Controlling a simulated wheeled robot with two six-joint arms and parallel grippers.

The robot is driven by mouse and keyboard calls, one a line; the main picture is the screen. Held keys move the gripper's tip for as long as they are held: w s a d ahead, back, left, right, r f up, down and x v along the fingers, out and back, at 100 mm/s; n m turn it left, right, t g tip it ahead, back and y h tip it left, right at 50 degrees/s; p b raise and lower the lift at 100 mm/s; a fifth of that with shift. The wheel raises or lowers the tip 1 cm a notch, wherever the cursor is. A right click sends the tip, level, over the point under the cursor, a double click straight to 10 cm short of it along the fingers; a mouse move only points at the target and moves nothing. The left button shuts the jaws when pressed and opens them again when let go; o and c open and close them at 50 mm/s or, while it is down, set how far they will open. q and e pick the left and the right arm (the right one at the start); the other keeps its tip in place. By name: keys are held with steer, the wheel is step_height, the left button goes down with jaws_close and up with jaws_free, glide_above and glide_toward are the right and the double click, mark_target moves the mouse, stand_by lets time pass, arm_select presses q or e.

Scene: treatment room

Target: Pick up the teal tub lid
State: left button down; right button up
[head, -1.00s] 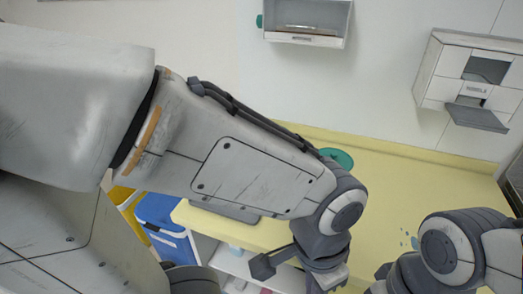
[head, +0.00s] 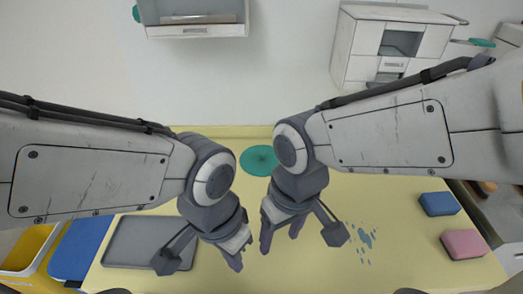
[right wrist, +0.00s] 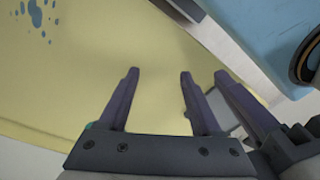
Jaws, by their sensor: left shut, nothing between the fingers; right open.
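The teal tub lid (head: 257,160) is a flat round disc lying near the back of the yellow counter in the head view. Its right edge meets my right wrist in the picture. My right gripper (head: 280,238) is open and empty, in front of the lid and pointing down; its fingers also show in the right wrist view (right wrist: 158,100). My left gripper (head: 236,260) is shut and empty, left of the right one and in front of the lid. In the right wrist view a small green patch shows behind the left finger's base; I cannot tell whether it is the lid.
A grey tray (head: 145,243) lies on the counter (head: 330,200) at left. Blue splashes (head: 364,237), a blue sponge (head: 439,204) and a pink sponge (head: 464,244) are at right. Yellow and blue bins (head: 80,248) stand at lower left. Wall units (head: 192,31) hang above.

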steer(key=w+a+r+m+p, duration=0.1)
steer(key=w+a+r, duration=0.1)
steer(key=w, duration=0.3)
steer(key=w+a+r+m+p, duration=0.1)
steer(key=w+a+m, duration=0.1)
steer(key=w, duration=0.4)
steer(key=m+t+h+p, duration=0.15)
steer(key=m+p, duration=0.25)
steer(key=m, duration=0.4)
glide_above(262, 153)
steer(key=shift+g, duration=0.25)
steer(key=f, duration=0.8)
steer(key=shift+s+a+f, duration=0.1)
steer(key=shift+s+f, duration=0.2)
steer(key=shift+s, duration=0.1)
step_height(262, 153, down, 5)
steer(key=shift+w+r+p, duration=0.1)
steer(key=shift+w+p, duration=0.05)
steer(key=shift+p, duration=1.1)
steer(key=shift+w+f, duration=0.1)
steer(key=shift+f, duration=0.45)
jaws_close()
